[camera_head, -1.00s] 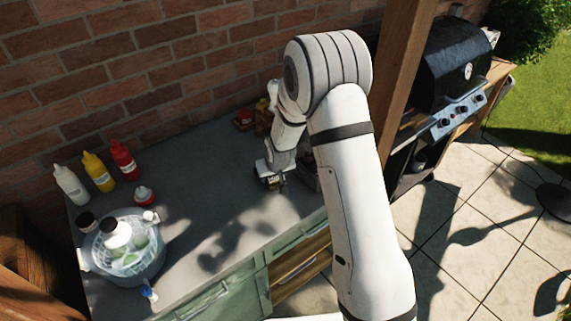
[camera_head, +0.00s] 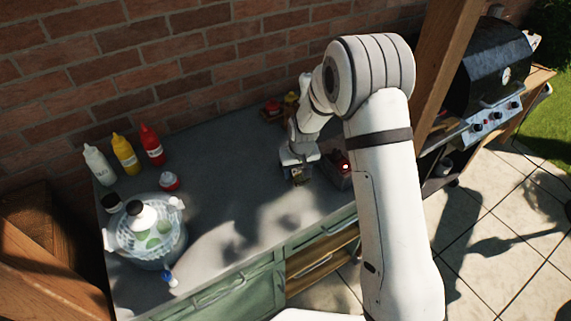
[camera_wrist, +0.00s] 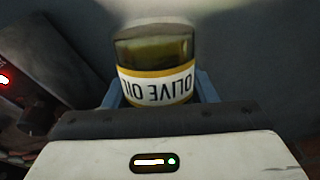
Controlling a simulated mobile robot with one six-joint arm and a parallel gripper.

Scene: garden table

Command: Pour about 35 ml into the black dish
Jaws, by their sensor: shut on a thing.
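My gripper (camera_head: 298,174) is low over the grey counter (camera_head: 235,205), right of its middle. In the wrist view its blue fingers stand on both sides of a glass olive oil bottle (camera_wrist: 155,52), shut on it. The bottle has a white and gold label, upside down in the picture, and dark yellow-green oil above the label. Only a small dark part of it shows under the gripper in the head view. I cannot tell how far it tilts. I cannot make out a black dish in either view; my arm hides part of the counter.
A dark box with a red light (camera_head: 340,171) stands just right of the gripper. White (camera_head: 99,164), yellow (camera_head: 125,154) and red (camera_head: 152,146) squeeze bottles stand at the left.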

